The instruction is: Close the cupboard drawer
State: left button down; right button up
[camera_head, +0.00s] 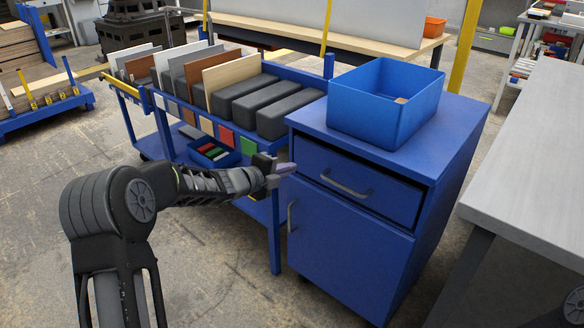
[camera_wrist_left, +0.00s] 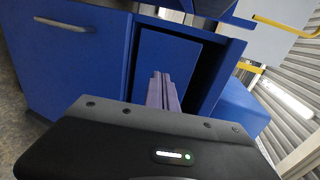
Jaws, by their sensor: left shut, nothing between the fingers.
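The blue cupboard (camera_head: 345,246) stands right of centre in the head view. Its drawer (camera_head: 385,197) is at the top, with a grey bar handle (camera_head: 345,185). A dark gap shows above the drawer front, which looks slightly out from the frame. My left gripper (camera_head: 287,168) is shut and empty at the left end of the drawer front. In the left wrist view the shut fingers (camera_wrist_left: 161,82) point at the drawer front (camera_wrist_left: 168,55), with a dark gap beside it. I cannot tell whether they touch it. My right gripper is not in view.
A blue open bin (camera_head: 375,115) stands on the cupboard top. The cupboard door has its own handle (camera_head: 291,216). A blue cart (camera_head: 275,235) with boards and dark blocks stands close on the left. A grey table (camera_head: 535,150) is at the right. Floor is clear at front left.

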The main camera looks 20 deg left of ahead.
pick_arm(q)
jog(key=v, duration=0.7)
jog(key=shift+s+p, duration=0.2)
jog(key=shift+p, duration=0.2)
